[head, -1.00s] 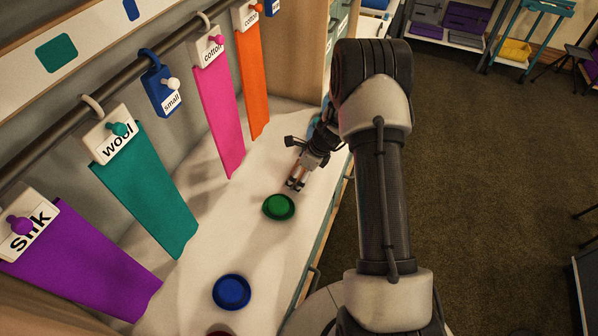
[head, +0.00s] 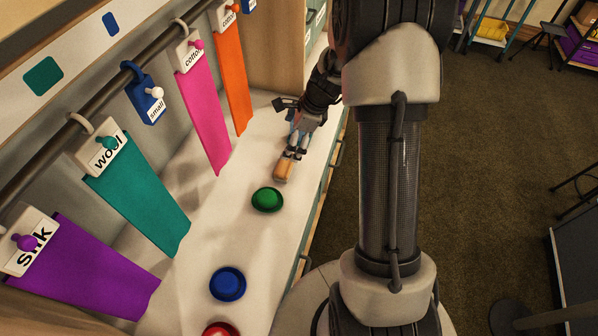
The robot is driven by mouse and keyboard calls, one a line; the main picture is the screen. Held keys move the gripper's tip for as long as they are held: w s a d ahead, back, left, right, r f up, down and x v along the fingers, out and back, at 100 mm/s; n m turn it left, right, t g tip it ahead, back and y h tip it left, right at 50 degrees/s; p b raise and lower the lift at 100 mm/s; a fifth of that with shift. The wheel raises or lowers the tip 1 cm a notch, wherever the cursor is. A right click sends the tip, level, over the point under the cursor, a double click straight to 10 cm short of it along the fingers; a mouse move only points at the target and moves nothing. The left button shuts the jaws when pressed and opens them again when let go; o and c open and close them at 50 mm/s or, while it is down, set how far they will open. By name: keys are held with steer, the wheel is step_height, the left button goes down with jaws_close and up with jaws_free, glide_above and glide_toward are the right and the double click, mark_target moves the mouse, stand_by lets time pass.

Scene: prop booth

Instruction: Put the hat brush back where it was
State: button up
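The hat brush (head: 284,170) is a small tan wooden block. In the head view it juts from the fingertips of my gripper (head: 290,153), above or on the white counter, just beyond the green hat. The fingers appear closed around its far end. Whether its near end touches the counter is hard to tell. The brush's bristles cannot be made out, and my wrist hides part of the counter behind it.
A green hat (head: 268,199), a blue hat (head: 227,283) and a red hat (head: 220,329) stand along the white counter (head: 190,262). Purple, teal (head: 140,200), pink and orange cloths hang from a rail at left. Dark floor lies at right.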

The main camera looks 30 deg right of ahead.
steer(key=s+a+r+n+h, duration=0.1)
steer(key=s+a+r+n, duration=0.45)
steer(key=r, duration=0.25)
steer(key=s+a+r+n, duration=0.4)
steer(key=r+n, duration=0.2)
steer(key=r, duration=0.2)
steer(key=s+a+r+n+h, duration=0.1)
steer(key=s+r+n, duration=0.2)
steer(key=s+n, duration=0.3)
steer(key=s+a+r+n+t+h, duration=0.1)
steer(key=s+r+n, duration=0.2)
steer(key=s, duration=0.9)
steer(key=n, duration=0.3)
steer(key=shift+s+a+n, duration=0.25)
steer(key=shift+a+n, duration=0.05)
steer(key=shift+n, duration=0.05)
